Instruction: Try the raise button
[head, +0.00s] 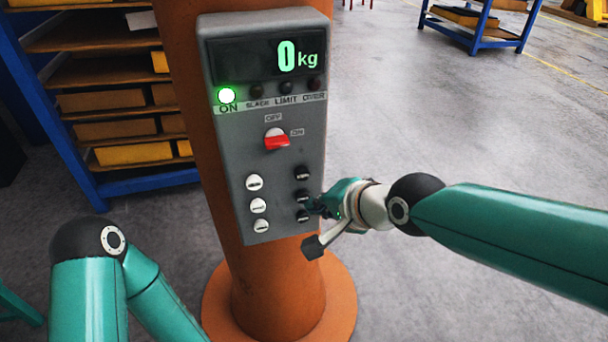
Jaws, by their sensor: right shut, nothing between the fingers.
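A grey control box (263,130) is fixed to an orange column. Its display (298,56) reads 0 kg, and the green ON lamp (227,95) is lit. A red switch (276,140) sits mid-panel, its tip towards the ON mark. Below are white buttons (258,205) on the left and black buttons (301,173) on the right; their markings are too small to read, so I cannot tell which is raise. My right gripper (314,206) is shut and empty, its tips at the middle or lower black buttons. I cannot tell whether they touch. My left gripper is out of view.
The orange column (180,60) stands on a round base (341,300). A blue rack (75,130) with wooden shelves and yellow boxes stands at the left. A blue cart (480,38) is at the back right. The grey floor at the right is clear.

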